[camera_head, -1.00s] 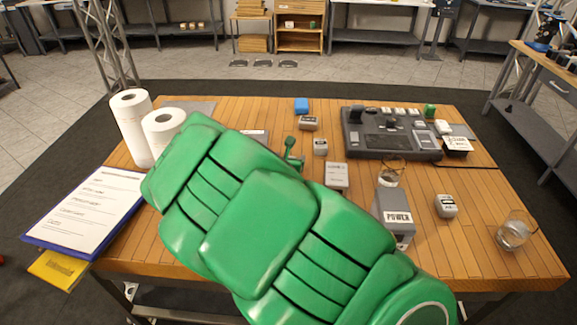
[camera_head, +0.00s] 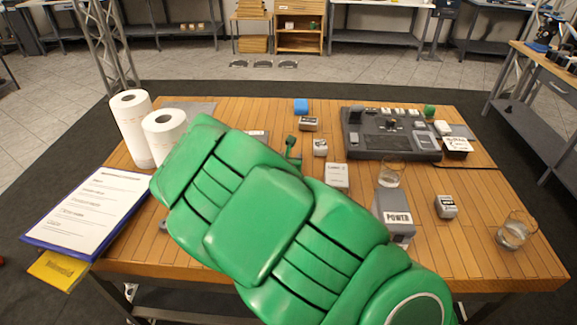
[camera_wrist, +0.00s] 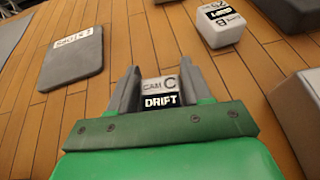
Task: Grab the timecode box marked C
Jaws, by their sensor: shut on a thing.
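The timecode box marked C (camera_wrist: 160,88) is small and light grey, with "CAM C" on it and a black "DRIFT" label. In the wrist view it sits between the two grey fingers of my gripper (camera_wrist: 159,80), which is shut on it. Planks of the wooden table show around it; I cannot tell whether the box touches the table. A similar white box marked B (camera_wrist: 222,24) stands apart, beyond the right finger. In the head view my green arm covers the gripper and box C.
A grey plate with a white label (camera_wrist: 72,58) lies left of the gripper. The head view shows paper rolls (camera_head: 130,125), a clipboard (camera_head: 88,208), a grey console (camera_head: 390,150), a POWER box (camera_head: 395,205) and drinking glasses (camera_head: 515,232). Other small boxes stand mid-table.

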